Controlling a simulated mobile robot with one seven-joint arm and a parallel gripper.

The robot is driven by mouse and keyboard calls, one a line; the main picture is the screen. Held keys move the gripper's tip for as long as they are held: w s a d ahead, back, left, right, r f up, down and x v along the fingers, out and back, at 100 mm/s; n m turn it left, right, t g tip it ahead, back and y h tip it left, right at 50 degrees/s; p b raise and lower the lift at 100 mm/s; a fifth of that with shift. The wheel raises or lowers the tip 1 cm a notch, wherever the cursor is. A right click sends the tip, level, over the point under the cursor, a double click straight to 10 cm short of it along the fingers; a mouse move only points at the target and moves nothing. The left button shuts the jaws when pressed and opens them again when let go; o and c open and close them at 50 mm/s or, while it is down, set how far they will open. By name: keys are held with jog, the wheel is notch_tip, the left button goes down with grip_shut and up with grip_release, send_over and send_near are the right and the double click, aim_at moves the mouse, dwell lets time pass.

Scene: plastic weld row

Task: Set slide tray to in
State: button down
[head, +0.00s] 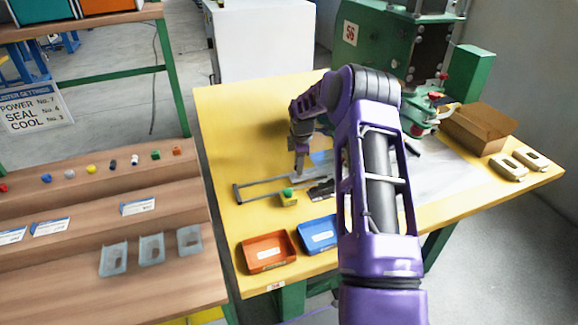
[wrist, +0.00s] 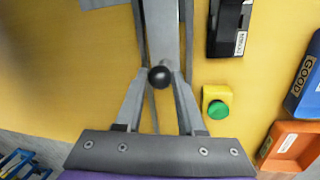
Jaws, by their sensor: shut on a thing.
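The slide tray is a grey metal slide on the yellow table, with its rails (head: 262,189) running toward the green machine in the head view. In the wrist view, its grey bar (wrist: 161,32) runs up from a round black knob (wrist: 159,76). My gripper (wrist: 159,80) has its two grey fingers closed around the knob. In the head view, my gripper (head: 300,172) is low over the slide; the knob is too small to make out there, and my arm hides part of the tray's far side.
A yellow box with a green button (head: 288,195) stands close beside the slide. A black stapler-like tool (wrist: 229,25) lies near it. An orange bin (head: 267,252) and a blue bin (head: 318,234) sit at the table's front. The green machine (head: 385,50) stands behind, beside a cardboard box (head: 478,130).

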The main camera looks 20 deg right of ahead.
jog(key=shift+d, duration=0.25)
jog(key=c, duration=0.5)
grip_release()
jog(key=shift+a+r, duration=0.1)
jog(key=s+r, duration=0.1)
jog(key=r, duration=0.4)
jog(key=s+r, duration=0.1)
jog(key=r, duration=0.5)
jog(key=s+r+p, duration=0.1)
jog(key=r, duration=0.5)
jog(key=shift+s+a, duration=0.15)
jog(key=shift+a, duration=0.15)
